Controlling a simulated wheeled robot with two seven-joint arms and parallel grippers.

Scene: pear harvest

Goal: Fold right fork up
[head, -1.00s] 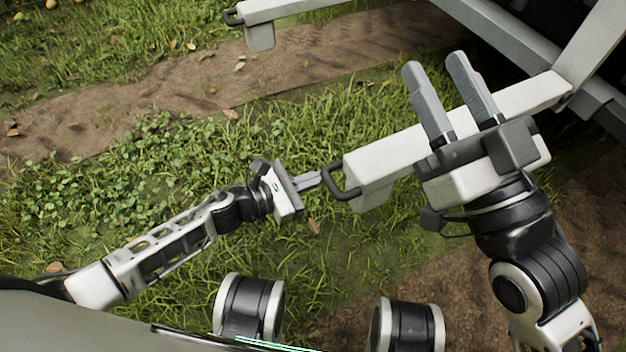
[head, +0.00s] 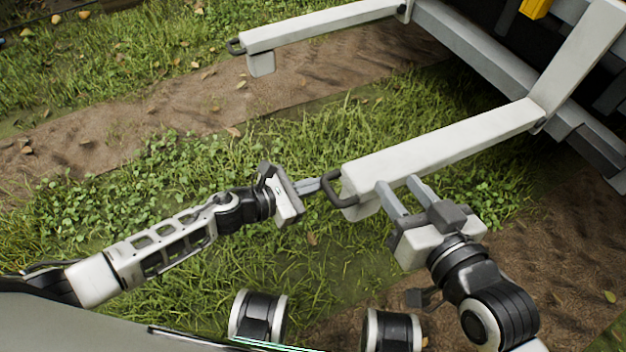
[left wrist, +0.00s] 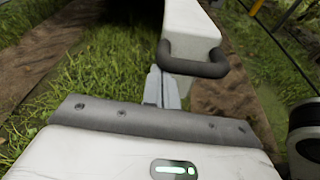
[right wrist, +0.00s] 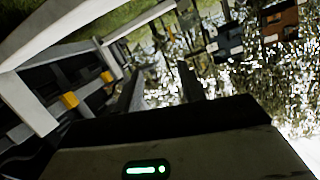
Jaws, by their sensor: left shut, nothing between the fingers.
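The near fork, a long white beam (head: 440,143), reaches from the machine to the middle of the head view; I take it as the right fork. It is lowered over the grass, with a dark loop handle (head: 333,188) at its free end. My left gripper (head: 318,184) is shut and empty, its tips close beside the handle. In the left wrist view the fingers (left wrist: 160,85) lie just below the handle (left wrist: 195,62); contact is unclear. My right gripper (head: 398,182) is open, its two fingers apart at the fork's near side. Whether they touch it is unclear.
A second white fork (head: 320,25) with its own handle extends parallel farther back. The machine's grey frame (head: 490,65) fills the upper right, with a yellow part (head: 536,8). Grass and a dirt strip with fallen leaves lie between and around the forks.

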